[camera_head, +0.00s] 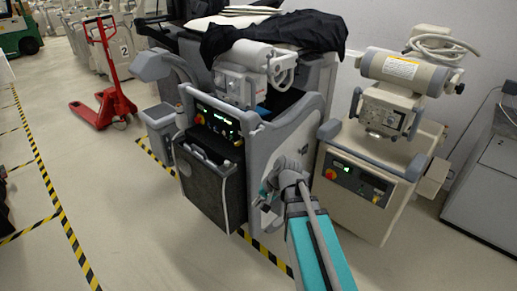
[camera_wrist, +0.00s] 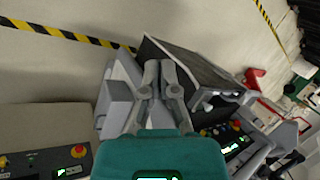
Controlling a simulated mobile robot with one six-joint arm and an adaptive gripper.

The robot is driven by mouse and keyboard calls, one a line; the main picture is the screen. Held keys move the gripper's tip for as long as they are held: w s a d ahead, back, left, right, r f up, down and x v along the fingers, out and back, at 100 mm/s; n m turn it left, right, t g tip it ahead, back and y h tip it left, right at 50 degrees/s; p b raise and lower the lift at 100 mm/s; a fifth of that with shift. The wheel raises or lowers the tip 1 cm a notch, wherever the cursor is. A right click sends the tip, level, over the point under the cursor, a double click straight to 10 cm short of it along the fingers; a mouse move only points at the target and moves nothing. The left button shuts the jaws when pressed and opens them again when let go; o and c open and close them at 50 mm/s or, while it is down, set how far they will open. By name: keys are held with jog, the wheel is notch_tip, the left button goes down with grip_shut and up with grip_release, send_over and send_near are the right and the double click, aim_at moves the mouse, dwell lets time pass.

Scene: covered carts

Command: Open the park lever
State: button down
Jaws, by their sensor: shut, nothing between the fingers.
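The nearest covered cart (camera_head: 299,128) is grey, with a green-lit control panel (camera_head: 222,120) and a black front box (camera_head: 208,180). My gripper (camera_head: 266,197) is low beside the cart's right side in the head view, partly hidden by my arm. In the wrist view my gripper (camera_wrist: 160,66) has its two grey fingers together and empty, over the cart's grey side and close to the black box (camera_wrist: 193,66). I cannot make out the park lever clearly in either view. I cannot tell whether the fingers touch the cart.
A second beige cart (camera_head: 350,187) with a red button stands close to the right of my arm. A red pallet jack (camera_head: 108,92) stands at the back left. A grey bin (camera_head: 161,130) is beside the near cart. The floor at front left is clear, with yellow-black tape (camera_head: 62,216).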

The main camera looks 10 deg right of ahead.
jog(key=w+f+m+t+y+b, duration=0.2)
jog(key=w+m+y+b, duration=0.2)
jog(key=w+b, duration=0.25)
jog(key=w+d+r+m+t+y+b, duration=0.1)
jog(key=w+d+m+t+y+b, duration=0.3)
jog(key=w+d+m+t+b, duration=0.8)
jog(key=w+d+m+b, duration=0.2)
jog(key=m, duration=0.1)
jog(key=shift+w+d+y+b, duration=0.3)
jog(key=shift+d+b, duration=0.05)
jog(key=shift+w+a+r, duration=0.1)
jog(key=shift+r, duration=0.05)
jog(key=p, duration=0.3)
send_near(257, 131)
jog(key=w+a+f, duration=0.3)
jog(key=w+a, duration=0.1)
jog(key=shift+w+a+r+p, duration=0.1)
jog(key=shift+a+r+p, duration=0.45)
jog(key=shift+r+p, duration=0.25)
jog(key=shift+w+a+r+p, duration=0.1)
jog(key=shift+a+r+p, duration=0.45)
jog(key=shift+r+p, duration=0.2)
jog(key=shift+f, duration=0.1)
